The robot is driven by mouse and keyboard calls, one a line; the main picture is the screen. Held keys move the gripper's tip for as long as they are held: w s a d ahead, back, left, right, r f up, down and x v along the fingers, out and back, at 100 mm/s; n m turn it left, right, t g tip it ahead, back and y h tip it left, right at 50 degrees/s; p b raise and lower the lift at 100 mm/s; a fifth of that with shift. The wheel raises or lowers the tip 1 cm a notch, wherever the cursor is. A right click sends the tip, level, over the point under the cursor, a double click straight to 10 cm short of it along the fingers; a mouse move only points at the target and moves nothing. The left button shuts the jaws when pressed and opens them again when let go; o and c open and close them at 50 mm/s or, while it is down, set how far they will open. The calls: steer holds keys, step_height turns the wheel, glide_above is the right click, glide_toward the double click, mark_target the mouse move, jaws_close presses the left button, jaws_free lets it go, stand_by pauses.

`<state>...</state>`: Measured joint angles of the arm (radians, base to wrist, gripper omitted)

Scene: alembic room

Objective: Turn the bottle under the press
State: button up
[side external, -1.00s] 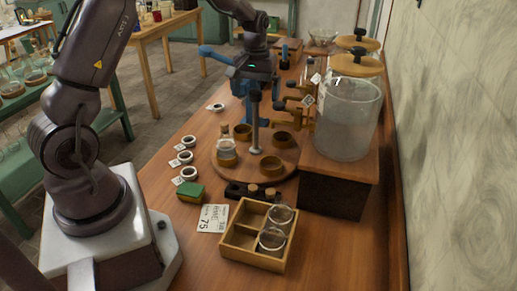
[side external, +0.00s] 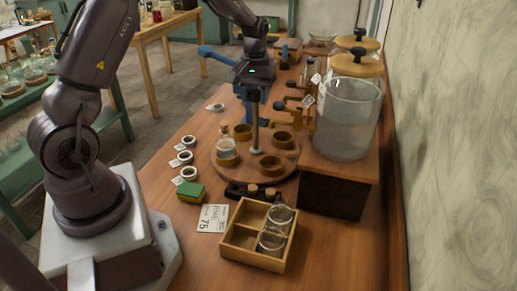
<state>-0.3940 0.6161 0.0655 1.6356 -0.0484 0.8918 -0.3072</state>
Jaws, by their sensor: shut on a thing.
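A small clear corked bottle (side external: 226,147) stands upright in a brown ring holder on the round wooden turntable (side external: 250,156), at its left side. The other ring holders on the turntable look empty. A dark upright post (side external: 255,137) rises from the turntable. My gripper (side external: 254,92) is at the top of this post and shut on it; the fingers are small and partly hidden here. The blue press (side external: 240,87), with a blue lever (side external: 215,53) pointing left, stands behind the post and is partly hidden by my gripper. The bottle is in front of the press, not beneath it.
A wooden tray (side external: 238,258) with glass jars stands at the front. A large glass vessel (side external: 347,120) on a wooden block is at right, with brass taps facing the turntable. A green-and-yellow sponge (side external: 191,191) and several labelled rings (side external: 188,173) lie at left.

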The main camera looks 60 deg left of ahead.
steer(key=m, duration=0.5)
steer(key=shift+m, duration=0.5)
